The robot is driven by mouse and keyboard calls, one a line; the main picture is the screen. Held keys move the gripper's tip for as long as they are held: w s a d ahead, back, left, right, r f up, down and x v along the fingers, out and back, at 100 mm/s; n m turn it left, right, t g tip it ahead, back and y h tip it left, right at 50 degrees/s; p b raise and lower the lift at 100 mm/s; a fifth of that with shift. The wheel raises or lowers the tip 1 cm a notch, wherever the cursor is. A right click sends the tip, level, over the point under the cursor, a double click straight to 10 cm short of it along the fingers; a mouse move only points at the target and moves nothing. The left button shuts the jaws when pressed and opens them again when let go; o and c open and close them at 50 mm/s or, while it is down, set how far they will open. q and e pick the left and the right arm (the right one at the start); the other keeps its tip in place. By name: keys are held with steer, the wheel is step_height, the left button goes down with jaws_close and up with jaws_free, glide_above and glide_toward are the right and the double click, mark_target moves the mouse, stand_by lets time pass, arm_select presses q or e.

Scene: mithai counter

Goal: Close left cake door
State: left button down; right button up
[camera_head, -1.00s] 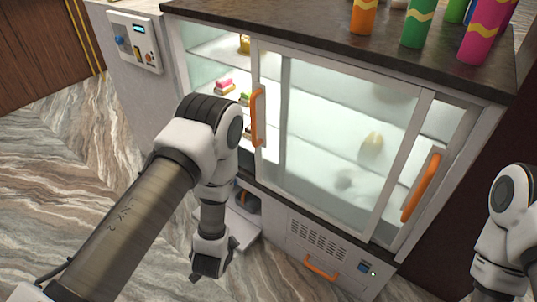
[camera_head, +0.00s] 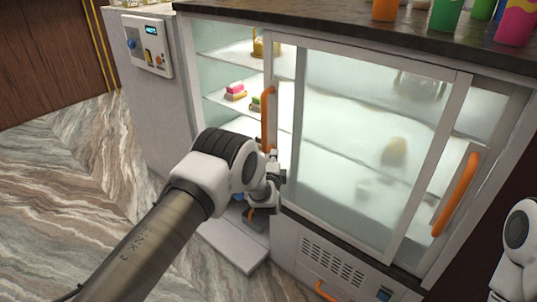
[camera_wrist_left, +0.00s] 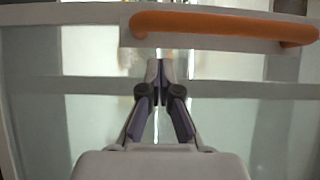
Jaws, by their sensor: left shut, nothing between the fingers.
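The left cake door (camera_head: 345,160) is a framed glass sliding panel. It stands slid toward the right, overlapping the right door, and leaves a gap at the cabinet's left side. Its upright orange handle (camera_head: 268,118) is on its left edge; it also shows in the left wrist view (camera_wrist_left: 220,28). My left gripper (camera_head: 274,160) is just below the handle's lower end in the head view. In the left wrist view its fingers (camera_wrist_left: 159,72) are together and empty, beside the handle. I cannot tell whether they touch the door. My right gripper is out of view.
Sweets (camera_head: 235,91) sit on the shelves behind the gap. The right door has its own orange handle (camera_head: 455,194). A control panel (camera_head: 148,45) is on the cabinet's left side. Colourful cups (camera_head: 446,14) stand on the dark countertop (camera_head: 340,22). My right arm is at the right edge.

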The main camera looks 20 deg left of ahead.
mark_target(267, 152)
arm_select(q)
steer(key=a, duration=0.1)
steer(key=w+a, duration=0.1)
steer(key=shift+w+a, duration=0.15)
steer(key=shift+a, duration=0.15)
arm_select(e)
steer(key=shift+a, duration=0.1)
arm_select(q)
steer(key=shift+a+f, duration=0.1)
